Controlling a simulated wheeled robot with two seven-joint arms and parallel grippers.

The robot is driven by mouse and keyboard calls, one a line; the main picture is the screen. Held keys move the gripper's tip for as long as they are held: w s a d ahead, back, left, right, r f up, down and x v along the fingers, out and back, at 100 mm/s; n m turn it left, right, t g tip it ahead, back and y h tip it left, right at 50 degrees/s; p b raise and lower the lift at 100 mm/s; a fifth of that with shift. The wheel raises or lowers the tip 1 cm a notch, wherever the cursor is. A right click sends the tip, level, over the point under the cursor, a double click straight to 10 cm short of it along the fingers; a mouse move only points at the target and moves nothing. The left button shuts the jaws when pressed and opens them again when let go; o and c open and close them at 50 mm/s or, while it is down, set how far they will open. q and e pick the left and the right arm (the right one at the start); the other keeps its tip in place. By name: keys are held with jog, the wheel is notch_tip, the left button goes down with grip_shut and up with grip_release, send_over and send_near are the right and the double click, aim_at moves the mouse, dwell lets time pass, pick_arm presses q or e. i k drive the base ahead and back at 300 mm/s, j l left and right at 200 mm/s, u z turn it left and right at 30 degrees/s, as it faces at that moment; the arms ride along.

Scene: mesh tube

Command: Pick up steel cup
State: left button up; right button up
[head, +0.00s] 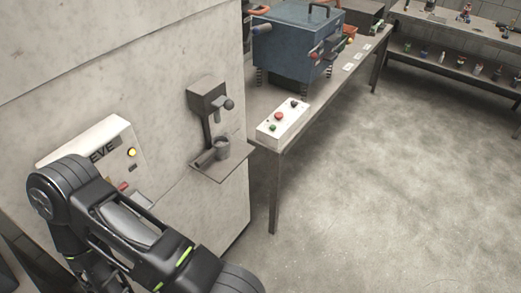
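A small grey steel cup (222,149) stands upright on a dark tray (217,171) that juts out from the pale wall. It sits under a dark dispenser head with a lever (209,97). My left arm comes in at the lower left and runs toward the bottom edge, in front of and below the cup. Its gripper is out of the frame. The arm is apart from the cup in the picture. My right arm and gripper are not in view.
A white box with a yellow light (99,150) is on the wall, partly behind my arm. A bench (317,105) holds a button box (283,122) and a blue machine (296,45). Shelves (464,69) stand at the back right. The floor (390,190) at right is clear.

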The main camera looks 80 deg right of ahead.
aim_at(220, 148)
jog(key=k+j+z, duration=0.1)
jog(key=z, duration=2.2)
